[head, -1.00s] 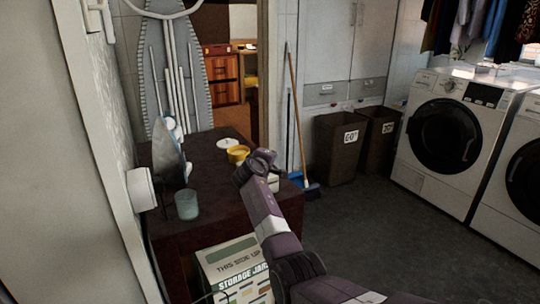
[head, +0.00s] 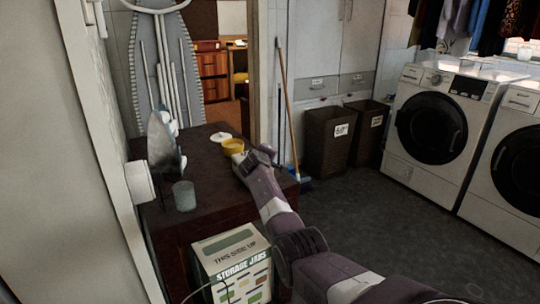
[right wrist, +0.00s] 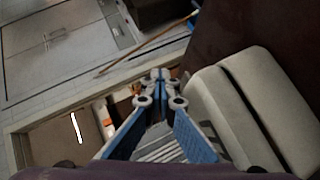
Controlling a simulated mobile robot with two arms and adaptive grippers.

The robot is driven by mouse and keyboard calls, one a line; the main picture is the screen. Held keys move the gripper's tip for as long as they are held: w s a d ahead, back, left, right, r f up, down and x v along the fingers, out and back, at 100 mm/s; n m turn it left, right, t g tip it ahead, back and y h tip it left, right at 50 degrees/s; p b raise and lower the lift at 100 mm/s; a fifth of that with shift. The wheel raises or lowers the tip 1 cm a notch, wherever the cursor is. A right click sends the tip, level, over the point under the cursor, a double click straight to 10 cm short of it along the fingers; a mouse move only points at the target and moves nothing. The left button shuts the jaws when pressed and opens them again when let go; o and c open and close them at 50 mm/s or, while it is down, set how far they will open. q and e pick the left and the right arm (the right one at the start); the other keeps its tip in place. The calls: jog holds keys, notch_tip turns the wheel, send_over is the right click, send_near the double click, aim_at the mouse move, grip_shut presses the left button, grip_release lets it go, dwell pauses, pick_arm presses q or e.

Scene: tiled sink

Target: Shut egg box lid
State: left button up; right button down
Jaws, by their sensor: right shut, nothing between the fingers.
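A pale grey-white box (right wrist: 232,115), which looks like the egg box, lies on the dark tabletop on the right side of the right wrist view. It shows as two rounded parts side by side with a seam between them. I cannot tell how far its lid is closed. In the head view my right arm hides the box. My right gripper (head: 262,152) is over the right edge of the dark table. My left gripper is not in view.
A storage jar carton (head: 232,268) stands in front. A broom (head: 289,110) leans behind. Floor to the right is clear.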

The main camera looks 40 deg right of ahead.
jog(key=shift+s+a+f, duration=0.1)
jog(key=shift+f, duration=0.4)
jog(key=shift+a+f, duration=0.45)
jog(key=shift+a, duration=0.15)
jog(key=shift+s+a+r, duration=0.1)
jog(key=shift+s+a, duration=0.05)
jog(key=shift+a, duration=0.25)
jog(key=shift+s+a+r, duration=0.1)
jog(key=shift+a, duration=0.3)
jog(key=d+r+v, duration=0.1)
jog(key=v, duration=0.9)
jog(key=shift+s+a+r, duration=0.2)
jog(key=shift+s+r, duration=0.1)
jog(key=shift+r, duration=0.05)
